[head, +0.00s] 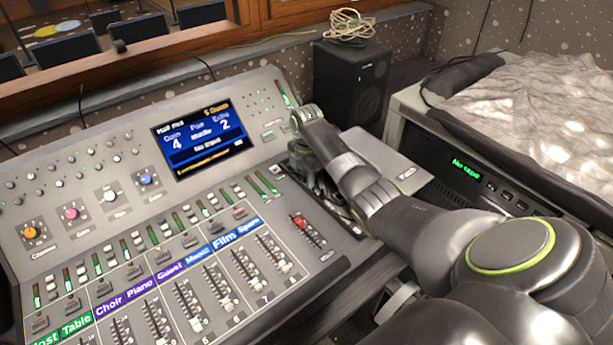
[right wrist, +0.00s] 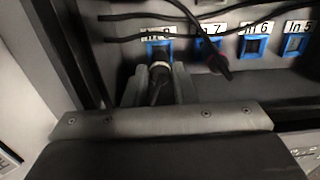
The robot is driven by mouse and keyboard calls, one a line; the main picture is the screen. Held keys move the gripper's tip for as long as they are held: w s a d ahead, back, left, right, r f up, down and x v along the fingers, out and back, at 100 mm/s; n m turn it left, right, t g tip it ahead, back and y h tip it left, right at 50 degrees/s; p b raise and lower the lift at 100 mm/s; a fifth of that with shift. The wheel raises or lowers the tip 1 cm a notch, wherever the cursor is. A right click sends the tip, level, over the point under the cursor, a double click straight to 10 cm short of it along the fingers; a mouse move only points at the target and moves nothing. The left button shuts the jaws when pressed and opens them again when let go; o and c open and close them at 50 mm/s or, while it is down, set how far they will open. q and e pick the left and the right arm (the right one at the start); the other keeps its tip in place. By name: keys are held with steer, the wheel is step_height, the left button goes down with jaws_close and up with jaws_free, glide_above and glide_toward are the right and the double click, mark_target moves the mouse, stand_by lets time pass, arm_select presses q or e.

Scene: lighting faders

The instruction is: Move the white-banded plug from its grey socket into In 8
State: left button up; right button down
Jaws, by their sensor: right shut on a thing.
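In the right wrist view, my right gripper (right wrist: 159,88) is shut on the white-banded plug (right wrist: 160,66), a dark plug with a pale ring and a dark cable running back between the fingers. The plug's front end is at the blue-framed socket In 8 (right wrist: 150,48), whose label is partly crossed by a cable. I cannot tell how deep the plug sits in it. In the head view, my right arm reaches to the mixer's right edge, and the gripper (head: 318,186) is dark and partly hidden there. The grey socket cannot be made out. My left gripper is out of view.
In the right wrist view, a dark plug with a reddish band (right wrist: 220,66) is beside In 7 (right wrist: 203,47). In 6 (right wrist: 252,46) and In 5 (right wrist: 296,46) lie to the right. Black cables cross above. The mixer (head: 110,210) fills the head view's left.

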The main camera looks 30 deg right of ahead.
steer(key=shift+f+p, duration=0.7)
steer(key=shift+p, duration=0.1)
stand_by(2.6)
steer(key=shift+s+f, duration=0.1)
steer(key=shift+f, duration=0.1)
stand_by(0.3)
steer(key=c, duration=1.1)
jaws_free()
steer(key=shift+r, duration=0.6)
steer(key=shift+r+p, duration=0.95)
steer(key=shift+r, duration=7.2)
